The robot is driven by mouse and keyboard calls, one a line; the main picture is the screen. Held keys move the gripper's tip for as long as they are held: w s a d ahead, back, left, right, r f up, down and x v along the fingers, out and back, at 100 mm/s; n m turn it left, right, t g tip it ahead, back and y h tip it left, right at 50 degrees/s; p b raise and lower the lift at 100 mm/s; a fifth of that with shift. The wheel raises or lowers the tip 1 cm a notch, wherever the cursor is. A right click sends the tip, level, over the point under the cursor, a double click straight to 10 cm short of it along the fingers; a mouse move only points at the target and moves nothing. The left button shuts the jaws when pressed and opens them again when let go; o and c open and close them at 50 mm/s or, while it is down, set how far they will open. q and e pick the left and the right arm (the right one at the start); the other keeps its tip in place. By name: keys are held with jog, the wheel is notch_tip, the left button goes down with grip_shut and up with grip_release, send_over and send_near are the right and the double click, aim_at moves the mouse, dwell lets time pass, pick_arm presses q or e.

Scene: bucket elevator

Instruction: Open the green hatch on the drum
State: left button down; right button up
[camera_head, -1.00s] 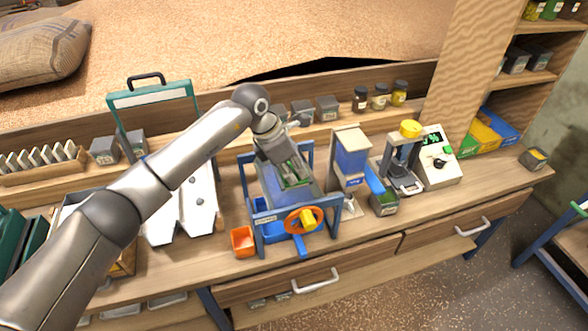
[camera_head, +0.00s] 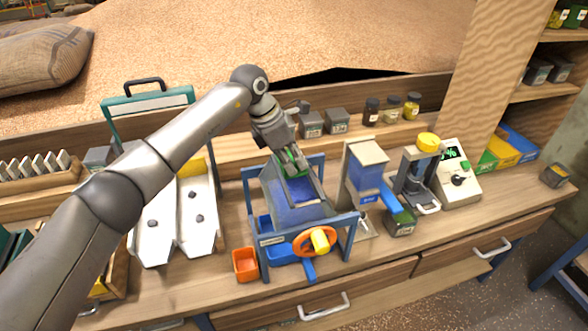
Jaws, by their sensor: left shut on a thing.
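The blue drum (camera_head: 292,213) sits in a blue frame on the bench, with an orange handwheel (camera_head: 315,242) at its front. The green hatch (camera_head: 296,155) is at the top of the drum and shows as a raised green strip at my left gripper's fingers. A dark opening edged in green shows just below it. My left gripper (camera_head: 292,165) comes down from above and is shut on the green hatch; its fingers partly hide it. My right gripper is out of view.
A grey and blue machine (camera_head: 364,170) stands close on the right. White sloping trays (camera_head: 160,222) lie to the left. Small dark bins (camera_head: 311,124) stand on the shelf behind.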

pick_arm(q)
jog(key=shift+w+a, duration=0.15)
jog(key=shift+a, duration=0.1)
jog(key=shift+s+d+r, duration=0.1)
jog(key=shift+s+d, duration=0.05)
jog(key=shift+s, duration=0.05)
jog(key=c, duration=1.7)
grip_release()
jog(key=shift+d, duration=0.15)
jog(key=shift+o, duration=1.1)
jog(key=shift+s+r, duration=0.1)
jog(key=v, duration=1.1)
jog(key=shift+r, duration=0.35)
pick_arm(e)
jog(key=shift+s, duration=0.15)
pick_arm(q)
jog(key=shift+s, duration=0.15)
